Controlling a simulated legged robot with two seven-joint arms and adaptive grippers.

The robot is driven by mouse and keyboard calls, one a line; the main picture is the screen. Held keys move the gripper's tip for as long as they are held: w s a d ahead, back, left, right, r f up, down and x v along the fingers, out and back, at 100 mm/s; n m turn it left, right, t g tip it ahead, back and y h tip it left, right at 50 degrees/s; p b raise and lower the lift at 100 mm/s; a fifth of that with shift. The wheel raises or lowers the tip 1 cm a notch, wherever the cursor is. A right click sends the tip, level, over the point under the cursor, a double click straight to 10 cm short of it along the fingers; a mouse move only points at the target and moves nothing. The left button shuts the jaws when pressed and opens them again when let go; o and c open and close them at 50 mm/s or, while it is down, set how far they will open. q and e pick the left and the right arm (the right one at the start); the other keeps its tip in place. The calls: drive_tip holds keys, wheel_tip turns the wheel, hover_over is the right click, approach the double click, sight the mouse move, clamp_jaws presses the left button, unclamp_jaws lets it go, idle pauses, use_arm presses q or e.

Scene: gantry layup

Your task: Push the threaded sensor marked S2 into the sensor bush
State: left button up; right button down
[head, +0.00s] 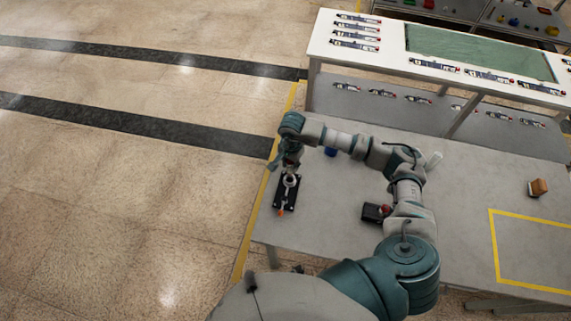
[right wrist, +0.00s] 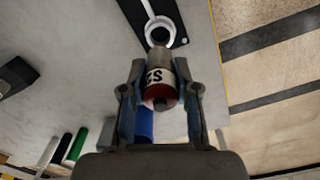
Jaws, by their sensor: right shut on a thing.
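The sensor marked S2 (right wrist: 157,82) is a short grey cylinder with a white label and a red end. My right gripper (right wrist: 159,92) is shut on it, a finger on each side; in the head view this gripper (head: 291,163) is small, above the black fixture. The sensor bush (right wrist: 160,31) is a pale ring around a dark hole on the black plate (head: 286,198). The sensor's grey tip points at the bush and overlaps its near edge in the right wrist view. I cannot tell whether the tip touches or enters it. My left gripper is out of view.
The fixture stands near the grey table's left edge, with an orange piece (head: 281,212) at its front. A blue object (head: 331,152) stands to its right. A black box (head: 376,212) and a brown block (head: 538,187) lie farther right. A white rack (head: 385,62) stands behind.

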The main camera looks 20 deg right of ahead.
sight(291, 170)
drive_tip(key=f+b, duration=0.1)
drive_tip(key=d+f+b, duration=0.1)
drive_tip(key=f, duration=0.1)
drive_tip(key=shift+d+f, duration=0.1)
drive_tip(key=shift+f, duration=0.2)
drive_tip(key=shift+a+f+b, duration=0.2)
drive_tip(key=shift+b, duration=0.15)
drive_tip(key=shift+a, duration=1)
drive_tip(key=shift+d, duration=0.65)
drive_tip(key=shift+d+f, duration=0.1)
drive_tip(key=shift+d, duration=0.1)
drive_tip(key=shift+f+b, duration=0.1)
drive_tip(key=shift+b, duration=0.2)
drive_tip(key=shift+a, duration=0.45)
drive_tip(key=shift+a+r, duration=0.25)
drive_tip(key=shift+a, duration=0.2)
drive_tip(key=shift+d+f, duration=0.15)
drive_tip(key=shift+d, duration=1.1)
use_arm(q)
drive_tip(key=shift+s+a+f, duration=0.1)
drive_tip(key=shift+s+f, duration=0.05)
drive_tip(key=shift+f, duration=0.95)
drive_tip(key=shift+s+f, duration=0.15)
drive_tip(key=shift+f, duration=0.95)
use_arm(e)
drive_tip(key=shift+a, duration=0.55)
